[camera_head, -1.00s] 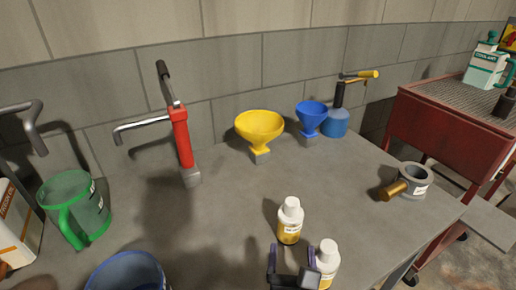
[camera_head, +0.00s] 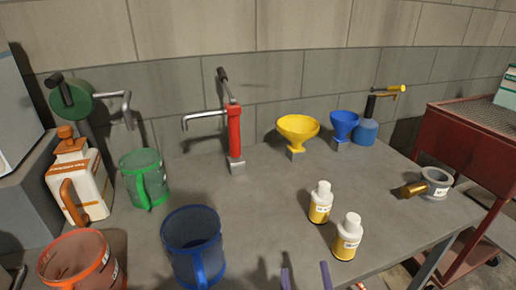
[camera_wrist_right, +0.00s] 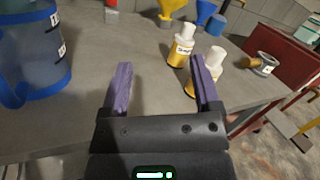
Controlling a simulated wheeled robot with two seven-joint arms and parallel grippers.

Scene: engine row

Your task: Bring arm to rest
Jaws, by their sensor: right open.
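My right gripper (camera_head: 305,278) is at the bottom edge of the head view, in front of the grey bench (camera_head: 262,215). Its two purple fingers are apart with nothing between them; they also show in the right wrist view (camera_wrist_right: 162,88). Two white-capped bottles with yellow lower parts, a rear bottle (camera_head: 320,203) and a front bottle (camera_head: 347,238), stand upright on the bench, beyond and to the right of the gripper. In the right wrist view the right finger partly covers the front bottle (camera_wrist_right: 216,62). My left gripper is in neither current view.
A blue jug (camera_head: 193,245), green jug (camera_head: 145,178) and orange jug (camera_head: 80,262) stand on the left. A red hand pump (camera_head: 234,135), yellow funnel (camera_head: 297,130) and blue funnel (camera_head: 343,124) are behind. A grey measure (camera_head: 435,180) sits right, near a red cart (camera_head: 465,145).

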